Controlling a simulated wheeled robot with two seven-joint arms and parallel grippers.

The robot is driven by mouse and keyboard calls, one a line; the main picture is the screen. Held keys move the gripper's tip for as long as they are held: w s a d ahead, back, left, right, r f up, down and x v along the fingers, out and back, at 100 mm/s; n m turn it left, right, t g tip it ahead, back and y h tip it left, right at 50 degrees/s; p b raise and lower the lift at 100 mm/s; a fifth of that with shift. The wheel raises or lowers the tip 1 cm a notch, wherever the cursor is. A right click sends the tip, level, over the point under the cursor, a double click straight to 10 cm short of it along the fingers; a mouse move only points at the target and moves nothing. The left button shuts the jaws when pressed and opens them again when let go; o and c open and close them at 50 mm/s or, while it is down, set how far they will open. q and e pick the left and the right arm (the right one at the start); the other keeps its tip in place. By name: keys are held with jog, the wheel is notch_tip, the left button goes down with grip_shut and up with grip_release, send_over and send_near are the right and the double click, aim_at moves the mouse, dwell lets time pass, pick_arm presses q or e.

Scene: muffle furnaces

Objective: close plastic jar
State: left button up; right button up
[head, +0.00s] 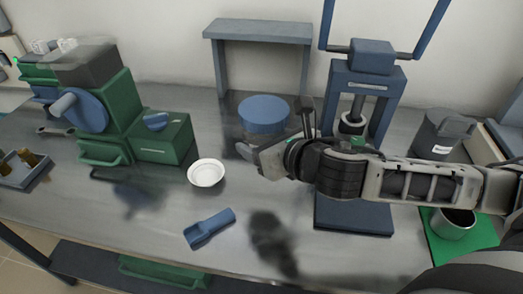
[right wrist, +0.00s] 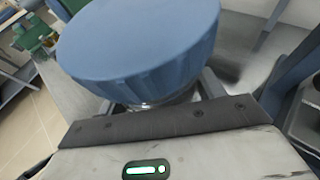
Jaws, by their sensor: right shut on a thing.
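A wide blue ribbed lid (head: 265,112) shows in the head view at the middle of the bench, in front of the grey stand. In the right wrist view the lid (right wrist: 140,42) fills the upper middle, above a clear jar neck (right wrist: 165,98). A gap shows between the lid's rim and the gripper; I cannot tell whether the lid is fully seated. My right gripper (head: 248,148) reaches in from the right and is shut on the plastic jar below the lid. The jar's body is mostly hidden by the lid and gripper. My left gripper is not in view.
A white bowl (head: 206,173) and a blue scoop (head: 209,228) lie left of my right gripper. A green machine (head: 120,120) stands at the left. A blue press (head: 353,215) stands behind my right arm. A metal cup (head: 453,225) is at the right.

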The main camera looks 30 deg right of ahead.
jog(key=w+d+f, duration=0.2)
jog(key=w+f, duration=0.1)
jog(key=w, duration=0.1)
jog(key=w+d+f, duration=0.2)
jog(key=w+f, duration=0.1)
jog(key=w, duration=0.1)
jog(key=w+d+f+b, duration=0.1)
jog(key=w+f, duration=0.2)
jog(key=w, duration=0.1)
jog(key=shift+d, duration=0.4)
jog(key=shift+w+d+f, duration=0.1)
jog(key=shift+w+f, duration=0.05)
jog(key=shift+f, duration=0.8)
jog(key=shift+w+f, duration=0.1)
jog(key=shift+f, duration=0.85)
jog(key=shift+f, duration=0.15)
jog(key=o, duration=1.9)
jog(key=shift+f, duration=0.1)
jog(key=v, duration=1.2)
jog(key=shift+s, duration=0.1)
